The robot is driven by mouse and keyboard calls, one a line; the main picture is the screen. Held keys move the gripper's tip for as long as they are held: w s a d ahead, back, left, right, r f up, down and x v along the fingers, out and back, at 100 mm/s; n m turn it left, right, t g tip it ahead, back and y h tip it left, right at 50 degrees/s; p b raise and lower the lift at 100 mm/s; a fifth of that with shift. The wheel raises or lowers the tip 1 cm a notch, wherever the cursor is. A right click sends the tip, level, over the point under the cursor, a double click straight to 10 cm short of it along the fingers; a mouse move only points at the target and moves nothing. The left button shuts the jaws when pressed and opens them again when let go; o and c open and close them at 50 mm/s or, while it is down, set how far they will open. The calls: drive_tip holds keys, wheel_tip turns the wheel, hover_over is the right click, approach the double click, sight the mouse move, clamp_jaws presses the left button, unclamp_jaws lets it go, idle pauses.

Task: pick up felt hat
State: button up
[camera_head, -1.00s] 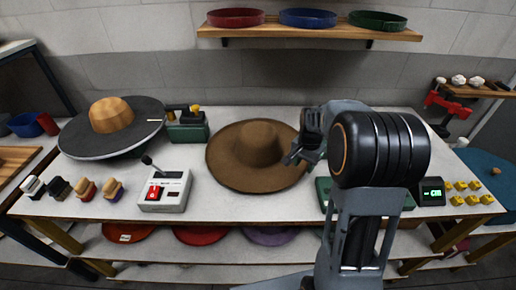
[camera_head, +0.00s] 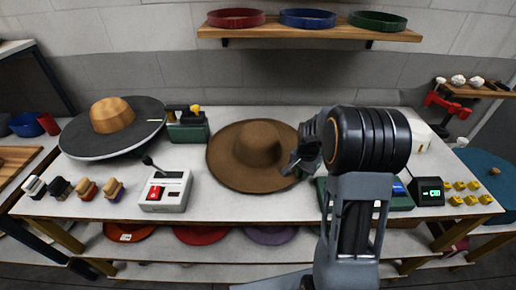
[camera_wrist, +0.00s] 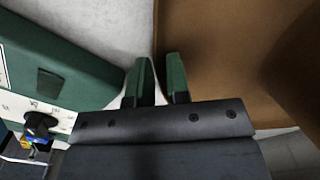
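The brown felt hat (camera_head: 240,178) lies brim down on the white table, crown up, near the middle. My gripper (camera_head: 290,170) is at the right edge of its brim in the head view. In the wrist view, the hat's brown felt (camera_wrist: 225,50) fills the right side. The two green-padded fingers of my gripper (camera_wrist: 158,78) stand a little apart there, with the brim's edge in line with the gap between them. The right finger overlaps the felt; the left finger is outside the edge. Whether they touch the brim cannot be told.
A green-and-white device (camera_wrist: 70,65) is close to my gripper's left in the wrist view. A grey control box (camera_head: 168,192) stands left of the hat. A hat press (camera_head: 92,143) with a wooden block is at the left. A wall shelf (camera_head: 310,32) holds coloured rings.

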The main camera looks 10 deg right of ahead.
clamp_jaws()
drive_tip(key=shift+r, duration=0.1)
drive_tip(key=shift+r, duration=0.45)
wheel_tip(320, 180, up, 2)
drive_tip(key=shift+w+r+b, duration=0.1)
drive_tip(key=shift+r+b, duration=0.05)
drive_tip(key=shift+b, duration=0.15)
drive_tip(key=s+d+r+b, duration=0.1)
drive_tip(key=s+d+r, duration=0.6)
drive_tip(key=s, duration=0.5)
wheel_tip(320, 180, up, 3)
drive_tip(key=shift+d+f, duration=0.15)
drive_tip(key=shift+d, duration=0.2)
